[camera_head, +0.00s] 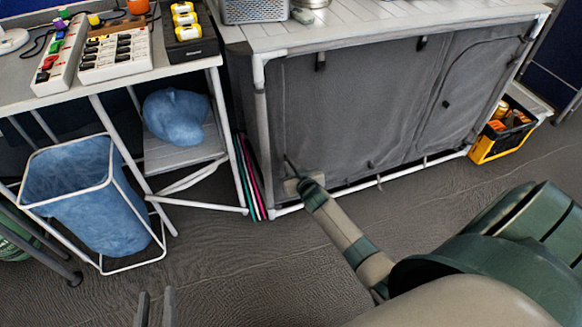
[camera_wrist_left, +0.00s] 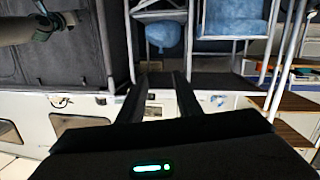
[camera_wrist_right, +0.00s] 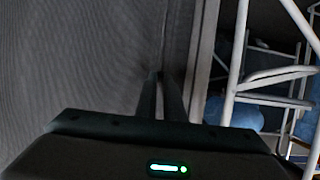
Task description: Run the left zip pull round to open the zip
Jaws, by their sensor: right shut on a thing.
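The grey fabric cabinet (camera_head: 350,105) stands at the back with its zipped front facing me. My right gripper (camera_head: 291,166) is at the lower left of that front, close to the fabric. In the right wrist view its fingers (camera_wrist_right: 161,76) are nearly together beside a vertical seam. It is shut on the left zip pull, which the fingers hide. My left gripper (camera_head: 155,296) is low at the bottom of the head view, away from the cabinet. Its fingers stand apart and empty, as the left wrist view (camera_wrist_left: 160,80) also shows.
Left of the cabinet is a table (camera_head: 20,100) with power strips (camera_head: 116,62). Below it are a blue bag (camera_head: 175,116) and a blue-lined wire-frame bin (camera_head: 92,215). A yellow-black crate (camera_head: 490,148) stands right of the cabinet. Floor in front is open.

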